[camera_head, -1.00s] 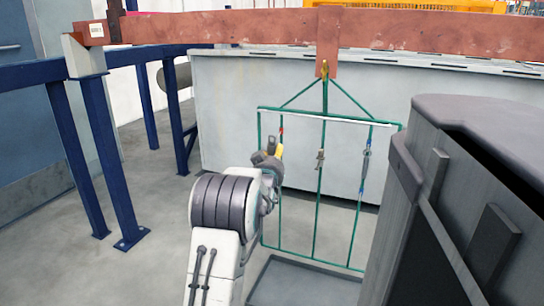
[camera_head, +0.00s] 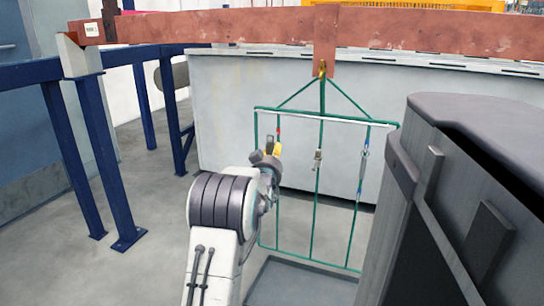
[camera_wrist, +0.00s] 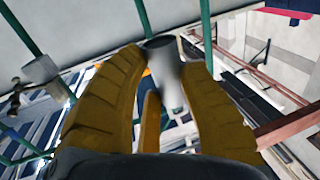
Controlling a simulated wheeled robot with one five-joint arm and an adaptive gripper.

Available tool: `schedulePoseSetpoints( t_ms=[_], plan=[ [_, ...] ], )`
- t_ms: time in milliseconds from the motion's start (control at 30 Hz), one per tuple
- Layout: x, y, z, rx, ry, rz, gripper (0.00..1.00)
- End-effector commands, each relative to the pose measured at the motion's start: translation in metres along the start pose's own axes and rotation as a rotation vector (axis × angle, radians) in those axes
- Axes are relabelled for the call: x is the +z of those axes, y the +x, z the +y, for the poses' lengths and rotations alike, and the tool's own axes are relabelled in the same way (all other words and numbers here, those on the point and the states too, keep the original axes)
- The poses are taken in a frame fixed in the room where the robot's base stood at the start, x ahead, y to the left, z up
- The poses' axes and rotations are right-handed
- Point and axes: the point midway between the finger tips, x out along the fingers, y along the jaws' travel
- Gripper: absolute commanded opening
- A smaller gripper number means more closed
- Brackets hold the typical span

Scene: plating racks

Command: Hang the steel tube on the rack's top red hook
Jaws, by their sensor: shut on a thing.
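The green wire rack (camera_head: 319,205) hangs from a copper-coloured bar. A small red hook (camera_head: 279,130) shows high on its left rod in the head view. My gripper (camera_head: 273,149), with yellow fingers, is just below it in the picture; I cannot tell the gap in depth. In the wrist view, my gripper (camera_wrist: 165,95) is shut on the steel tube (camera_wrist: 168,80), a grey cylinder with a dark round end pointing away from the palm. The tube is hard to make out in the head view. Whether it touches the rack is unclear.
Grey metal parts hang on the middle rod (camera_head: 318,160) and right rod (camera_head: 364,152). The copper bar (camera_head: 420,33) runs above. A large dark tank (camera_head: 470,190) stands close on the right. Blue posts (camera_head: 105,160) stand left, and a pale tank (camera_head: 225,110) is behind.

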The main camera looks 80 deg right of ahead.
Motion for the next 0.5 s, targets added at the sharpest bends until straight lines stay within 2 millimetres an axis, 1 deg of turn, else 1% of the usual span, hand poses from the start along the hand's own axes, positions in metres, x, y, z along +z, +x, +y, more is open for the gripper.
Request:
schedulePoseSetpoints(
  t_ms=[500],
  plan=[
    [0.0004, 0.0049, 0.0011, 0.002, 0.0, 0.001, 0.01]
  ],
)
